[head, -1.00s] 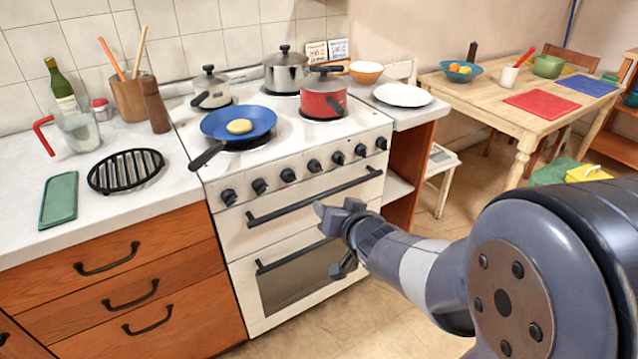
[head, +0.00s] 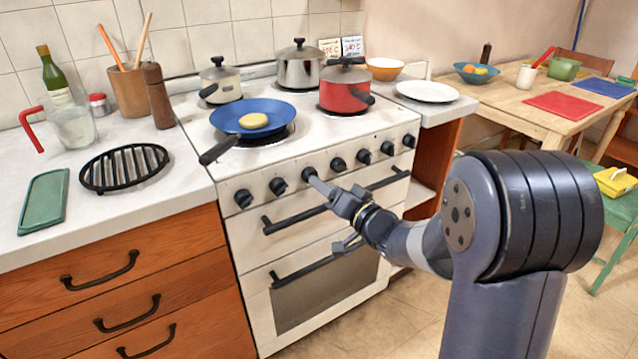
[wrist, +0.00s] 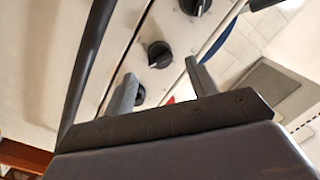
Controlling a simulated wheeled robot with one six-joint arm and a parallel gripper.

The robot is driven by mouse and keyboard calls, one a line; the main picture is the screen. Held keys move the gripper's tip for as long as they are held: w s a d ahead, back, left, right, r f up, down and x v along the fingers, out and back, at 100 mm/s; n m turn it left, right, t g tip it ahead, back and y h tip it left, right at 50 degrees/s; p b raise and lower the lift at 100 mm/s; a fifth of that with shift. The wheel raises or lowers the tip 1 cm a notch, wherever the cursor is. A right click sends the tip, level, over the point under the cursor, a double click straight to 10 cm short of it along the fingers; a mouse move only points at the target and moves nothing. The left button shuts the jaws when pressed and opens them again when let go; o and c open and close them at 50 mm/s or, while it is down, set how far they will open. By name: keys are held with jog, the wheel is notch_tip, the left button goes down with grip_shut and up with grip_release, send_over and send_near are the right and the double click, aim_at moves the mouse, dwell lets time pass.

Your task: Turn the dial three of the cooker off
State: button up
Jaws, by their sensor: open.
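The white cooker (head: 250,245) has a row of several black dials along its front panel. Counted from the left, the third dial (head: 308,173) is at the tip of my gripper (head: 317,181) and partly covered by it. In the wrist view my gripper (wrist: 160,70) is open and empty, with its fingers spread. One dial (wrist: 159,54) shows beyond and between the fingertips, and another (wrist: 140,95) is partly behind the left finger. Whether a finger touches a dial cannot be told. Dial markings are too small to read.
A black upper handle (head: 295,220) runs below the dials, close to my gripper. A blue pan (head: 228,112) on the hob has its handle (head: 218,150) sticking out over the front left edge. A red pot (head: 342,97) stands at the right. Open floor lies in front.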

jog(key=shift+x, duration=2)
jog(key=shift+c, duration=0.4)
jog(key=c, duration=0.9)
jog(key=shift+o, duration=0.2)
